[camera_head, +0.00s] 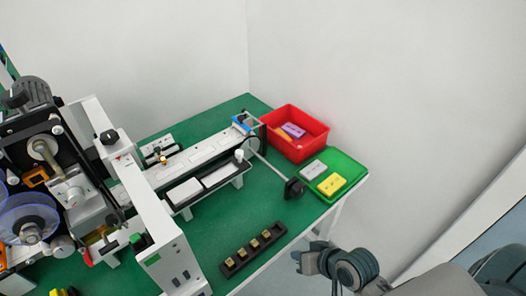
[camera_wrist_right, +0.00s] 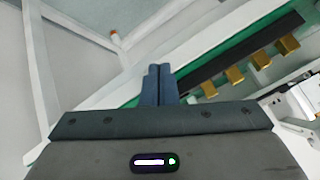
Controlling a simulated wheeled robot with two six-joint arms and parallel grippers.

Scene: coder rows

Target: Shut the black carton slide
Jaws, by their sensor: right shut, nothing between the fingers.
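A white coding machine (camera_head: 160,225) stands on the green table at the left, with a pale conveyor bed (camera_head: 205,155) running to the back right. I cannot tell for certain which part is the black carton slide. A black block (camera_head: 295,188) sits at the end of a thin rod reaching out from the bed's right end. My right gripper (camera_head: 298,257) is off the table's front edge, apart from the black block. Its two fingers are together and empty in the right wrist view (camera_wrist_right: 158,84). My left gripper is out of view.
A black holder (camera_head: 232,267) with several brass blocks lies near the table's front edge; it also shows in the wrist view (camera_wrist_right: 215,65). A red bin (camera_head: 316,148) and a green tray (camera_head: 354,168) with grey and yellow blocks are at the right end. Green tabletop between is clear.

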